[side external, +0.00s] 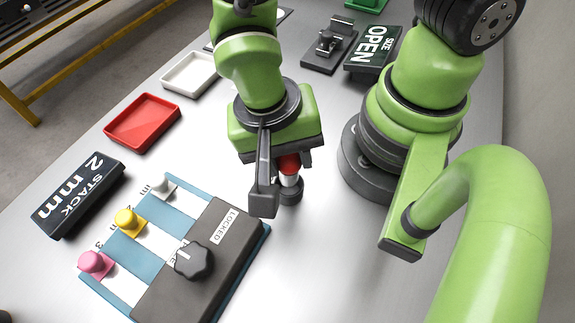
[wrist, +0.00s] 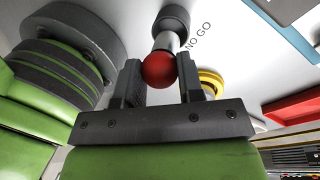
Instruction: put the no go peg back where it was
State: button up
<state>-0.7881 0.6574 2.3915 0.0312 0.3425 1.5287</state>
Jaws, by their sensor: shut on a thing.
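The no go peg has a red ball top (side external: 289,163) and a pale metal shaft (wrist: 165,42). My gripper (side external: 285,181) is shut on it, with the red ball between the two dark fingers in the wrist view (wrist: 160,77). The shaft's far end meets a dark round holder (wrist: 171,18), which also shows in the side view (side external: 291,191). The words NO GO (wrist: 198,38) are printed on the table beside this holder. I cannot tell how deep the shaft sits in it. The near finger hides part of the peg in the side view.
A fixture with a black knob (side external: 194,261), a LOCKED label and pink (side external: 96,263) and yellow (side external: 130,220) pieces stands front left. A STACK 2 mm sign (side external: 78,195), red tray (side external: 142,122) and white tray (side external: 189,72) lie left. An OPEN sign (side external: 374,50) stands behind.

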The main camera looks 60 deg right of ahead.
aim_at(288, 171)
jog(key=shift+w+a+x, duration=0.1)
jog(key=shift+w+x, duration=0.05)
jog(key=shift+x, duration=0.7)
jog(key=shift+w+a+x, duration=0.1)
jog(key=shift+w+x, duration=0.05)
jog(key=shift+x, duration=0.7)
jog(key=shift+f, duration=0.2)
jog(key=o, duration=0.9)
jog(key=v, duration=1.2)
jog(key=shift+s+d+r+n+t+y, duration=0.1)
jog(key=shift+d+r+n+t+y, duration=0.45)
jog(key=shift+d+r+n+t, duration=1.3)
jog(key=shift+s+d+r+n+t+y, duration=0.1)
jog(key=shift+d+r+n+t+y, duration=0.4)
jog(key=shift+d+r+t, duration=1.5)
jog(key=shift+s+d+r+n+t+y, duration=0.1)
jog(key=shift+d+r+n+t+y, duration=0.8)
jog(key=shift+d+r, duration=2.2)
